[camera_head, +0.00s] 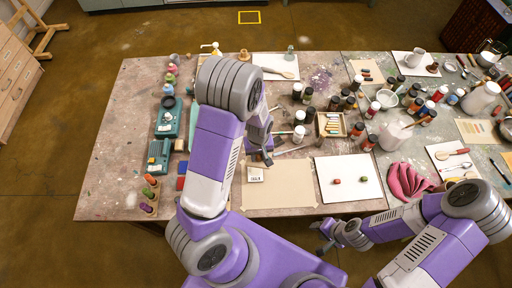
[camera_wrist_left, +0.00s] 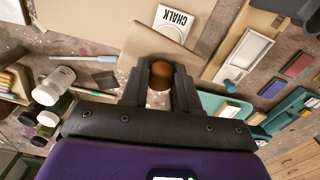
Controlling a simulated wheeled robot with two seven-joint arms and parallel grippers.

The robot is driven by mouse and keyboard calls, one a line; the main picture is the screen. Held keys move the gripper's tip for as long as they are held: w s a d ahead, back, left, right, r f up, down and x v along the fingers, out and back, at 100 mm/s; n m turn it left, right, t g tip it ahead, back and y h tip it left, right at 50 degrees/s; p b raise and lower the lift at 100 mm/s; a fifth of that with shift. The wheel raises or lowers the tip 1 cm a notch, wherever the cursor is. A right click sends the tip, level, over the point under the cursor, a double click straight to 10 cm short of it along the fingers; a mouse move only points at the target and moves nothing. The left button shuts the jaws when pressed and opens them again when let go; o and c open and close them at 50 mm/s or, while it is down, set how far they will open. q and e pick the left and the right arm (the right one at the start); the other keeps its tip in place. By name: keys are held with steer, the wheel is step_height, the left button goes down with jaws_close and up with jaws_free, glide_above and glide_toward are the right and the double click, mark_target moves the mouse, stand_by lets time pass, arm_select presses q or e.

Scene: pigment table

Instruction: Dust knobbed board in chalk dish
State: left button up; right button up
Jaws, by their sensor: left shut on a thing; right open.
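My left gripper (camera_head: 262,153) is over the table, just behind the chalk dish (camera_head: 256,175). In the left wrist view its fingers (camera_wrist_left: 160,88) are shut on the brown round knob (camera_wrist_left: 161,71) of the knobbed board. The tan board (camera_wrist_left: 148,45) shows beyond the fingertips, and it overlaps the near part of the white dish marked CHALK (camera_wrist_left: 174,18) in that view. I cannot tell whether board and dish touch. In the head view the board is mostly hidden by my arm. My right gripper (camera_head: 326,236) is open and empty at the table's front edge.
The dish stands on a tan sheet (camera_head: 290,188). A white sheet with two small coloured pieces (camera_head: 340,192) lies to its right. Bottles (camera_head: 298,134) and a box of chalk sticks (camera_head: 331,124) stand behind. Teal devices (camera_head: 158,156) stand left. A pink cloth (camera_head: 405,182) lies right.

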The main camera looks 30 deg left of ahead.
arm_select(q)
steer(key=shift+s+a+n, duration=0.4)
steer(key=shift+s+n, duration=0.05)
steer(key=shift+n, duration=0.15)
steer(key=shift+a+f+n+p, duration=0.1)
steer(key=shift+f+n+p, duration=0.15)
steer(key=shift+n+p, duration=0.05)
steer(key=shift+w+f+b, duration=0.1)
steer(key=shift+f+b, duration=0.3)
steer(key=shift+f, duration=0.1)
step_height(320, 180, down, 5)
steer(key=b, duration=0.4)
steer(key=shift+f, duration=0.1)
arm_select(e)
step_height(320, 180, down, 4)
steer(key=shift+r, duration=0.1)
arm_select(q)
steer(key=shift+f+b, duration=0.55)
steer(key=shift+b, duration=0.1)
arm_select(e)
steer(key=shift+f, duration=0.45)
arm_select(q)
steer(key=shift+r, duration=0.1)
arm_select(e)
steer(key=shift+r, duration=0.1)
arm_select(q)
steer(key=shift+r+p, duration=3)
steer(key=shift+r, duration=0.45)
arm_select(e)
steer(key=shift+r, duration=2.9)
